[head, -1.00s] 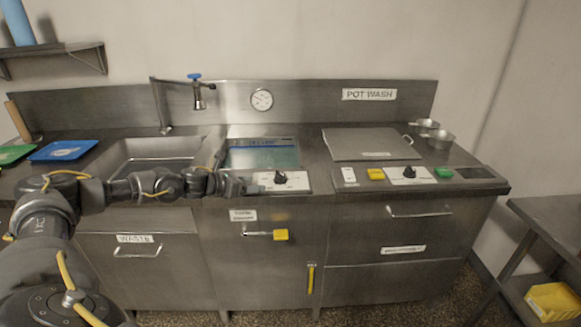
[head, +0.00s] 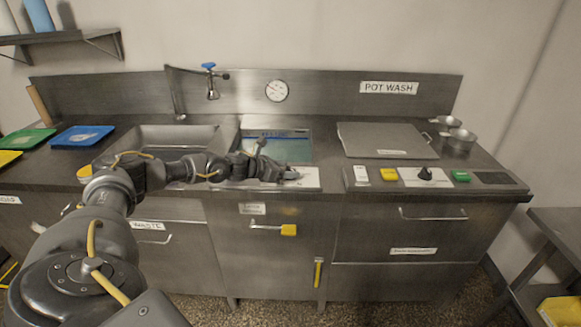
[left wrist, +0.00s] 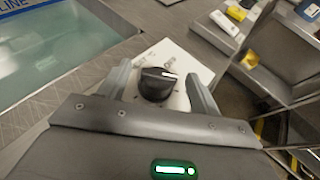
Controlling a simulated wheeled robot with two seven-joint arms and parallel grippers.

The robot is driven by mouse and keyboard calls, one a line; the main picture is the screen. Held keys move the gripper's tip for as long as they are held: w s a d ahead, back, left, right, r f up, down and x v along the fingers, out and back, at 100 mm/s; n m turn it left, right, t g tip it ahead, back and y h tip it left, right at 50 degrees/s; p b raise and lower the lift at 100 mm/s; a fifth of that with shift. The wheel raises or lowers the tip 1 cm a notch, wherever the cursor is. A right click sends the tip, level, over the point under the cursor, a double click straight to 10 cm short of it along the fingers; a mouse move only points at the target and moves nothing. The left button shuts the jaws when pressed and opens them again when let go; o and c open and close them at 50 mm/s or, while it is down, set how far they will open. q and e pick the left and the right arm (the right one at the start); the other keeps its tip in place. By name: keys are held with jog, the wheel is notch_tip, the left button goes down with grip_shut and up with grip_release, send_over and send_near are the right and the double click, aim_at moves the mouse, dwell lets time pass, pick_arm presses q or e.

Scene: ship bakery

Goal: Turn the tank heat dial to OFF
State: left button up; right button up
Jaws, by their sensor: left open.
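The heat dial is a black knob (left wrist: 157,84) with a white pointer line, on a white plate (left wrist: 182,62) in front of the water-filled tank (left wrist: 70,40). In the head view the plate (head: 309,178) shows at its right end, and my left gripper hides the knob. My left gripper (head: 286,174) is open over the dial. In the left wrist view its fingers (left wrist: 162,86) stand on either side of the knob; I cannot tell whether they touch it. The plate's lettering is partly hidden and too small to read.
A second black dial (head: 425,174) sits on the right, between a yellow block (head: 389,174) and a green block (head: 461,176). A yellow-tipped handle (head: 288,230) juts from the cabinet front below. The tap (head: 212,82) stands behind the sink (head: 170,139).

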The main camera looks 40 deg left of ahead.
pick_arm(q)
jog(key=shift+x, duration=0.75)
jog(key=shift+w+f, duration=0.1)
jog(key=shift+w, duration=0.15)
jog(key=c, duration=1)
